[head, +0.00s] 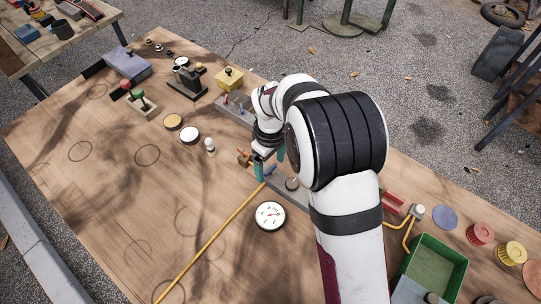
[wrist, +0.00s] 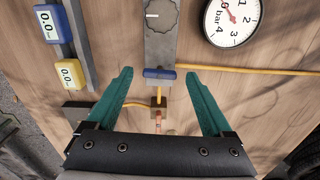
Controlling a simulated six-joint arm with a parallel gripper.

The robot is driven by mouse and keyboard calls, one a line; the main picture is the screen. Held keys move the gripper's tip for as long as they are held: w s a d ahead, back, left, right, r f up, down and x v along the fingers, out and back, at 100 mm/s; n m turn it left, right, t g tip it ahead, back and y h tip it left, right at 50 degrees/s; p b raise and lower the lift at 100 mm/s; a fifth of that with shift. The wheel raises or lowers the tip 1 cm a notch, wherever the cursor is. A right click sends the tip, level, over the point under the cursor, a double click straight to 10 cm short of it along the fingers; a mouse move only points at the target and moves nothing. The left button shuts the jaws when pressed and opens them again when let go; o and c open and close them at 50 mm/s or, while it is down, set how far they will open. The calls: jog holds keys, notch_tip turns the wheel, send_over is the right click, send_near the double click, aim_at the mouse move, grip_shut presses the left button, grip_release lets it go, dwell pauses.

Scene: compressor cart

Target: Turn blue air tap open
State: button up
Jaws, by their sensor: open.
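The blue air tap's handle (wrist: 160,73) is a short blue bar in the wrist view, lying crosswise at the near end of a grey panel strip (wrist: 160,45). My gripper (wrist: 157,75) is open, with one teal finger on either side of the handle and a visible gap on both sides. In the head view my gripper (head: 270,163) is low over the bench beside the grey strip, and my arm hides part of that area. A brass block (wrist: 158,103) with an orange-brown piece below it lies between the fingers, nearer the palm.
A yellow hose (wrist: 255,68) runs right from near the tap. A round gauge (wrist: 235,20) lies to the right. A blue meter (wrist: 46,22) and a yellow meter (wrist: 69,74) are at left. The bench's left part is mostly clear.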

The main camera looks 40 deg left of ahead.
aim_at(271, 169)
notch_tip(271, 169, up, 15)
jog(key=shift+r, duration=0.2)
jog(key=s+d+r+m, duration=0.25)
jog(key=d+m, duration=0.35)
jog(key=d, duration=0.5)
jog(key=s+d+r+m, duration=0.1)
jog(key=d+r+m, duration=0.2)
jog(key=d+m, duration=0.55)
jog(key=s+d+f+m+y, duration=0.1)
jog(key=s+d+f+m, duration=0.3)
jog(key=s+d+m, duration=0.4)
jog(key=s+d, duration=0.4)
jog(key=shift+f+y, duration=0.2)
jog(key=shift+y, duration=0.2)
